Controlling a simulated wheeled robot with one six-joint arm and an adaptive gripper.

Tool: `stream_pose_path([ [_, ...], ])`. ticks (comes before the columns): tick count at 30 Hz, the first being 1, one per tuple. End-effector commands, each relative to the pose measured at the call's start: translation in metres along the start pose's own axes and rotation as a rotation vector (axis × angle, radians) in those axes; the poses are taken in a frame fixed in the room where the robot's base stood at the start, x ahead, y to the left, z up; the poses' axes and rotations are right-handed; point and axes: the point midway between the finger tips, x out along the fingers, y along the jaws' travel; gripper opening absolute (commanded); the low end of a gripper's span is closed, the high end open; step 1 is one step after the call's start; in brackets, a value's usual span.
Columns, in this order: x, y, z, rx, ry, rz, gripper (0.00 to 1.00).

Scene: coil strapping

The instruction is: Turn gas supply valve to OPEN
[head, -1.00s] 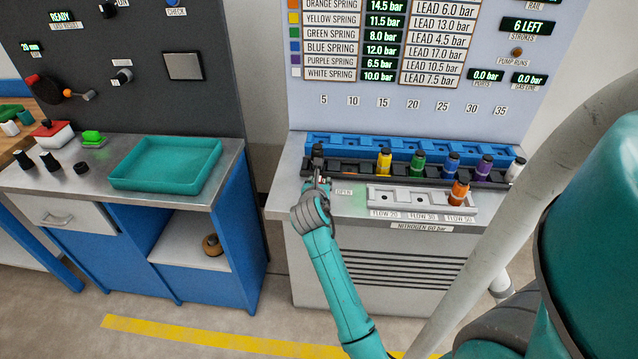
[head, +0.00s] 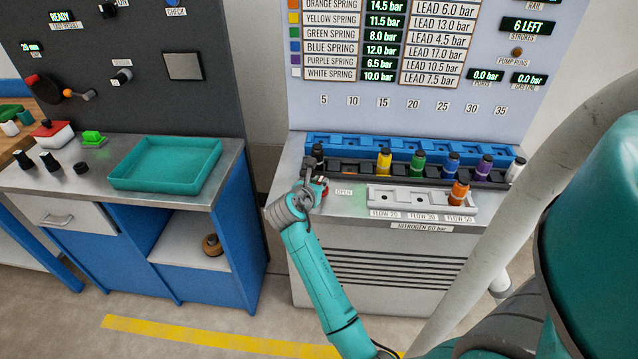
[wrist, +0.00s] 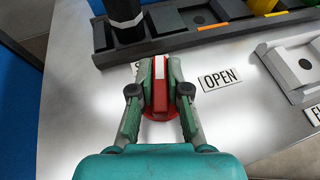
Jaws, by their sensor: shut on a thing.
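The gas supply valve (wrist: 157,105) is a red handle with a white stripe on a round red base. In the wrist view its bar points away from me, toward a mostly hidden label starting with S. The OPEN label (wrist: 221,78) lies to its right, and also shows in the head view (head: 344,192). My gripper (wrist: 158,75) is shut on the handle, one green finger on each side. In the head view my gripper (head: 318,184) is low over the bench's left front part, with a bit of red showing beside it.
A black rack (wrist: 188,41) with a black cylinder (wrist: 124,14) stands just behind the valve. A pale rack (wrist: 291,67) with FLOW labels lies to the right. The yellow, green, blue, purple and white-marked cartridges stand in the black rack; an orange one (head: 458,193) stands in the pale rack.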

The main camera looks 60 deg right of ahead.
Motion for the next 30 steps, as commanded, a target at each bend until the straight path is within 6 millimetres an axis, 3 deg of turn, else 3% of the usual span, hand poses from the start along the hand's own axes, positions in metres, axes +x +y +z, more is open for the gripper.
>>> stream_pose_path([
  [18,0.0003,0.0016,0.0011,0.221,0.0,-0.536,0.0],
  [30,0.0002,0.0007,0.0001,0.321,0.001,-0.779,0.0],
])
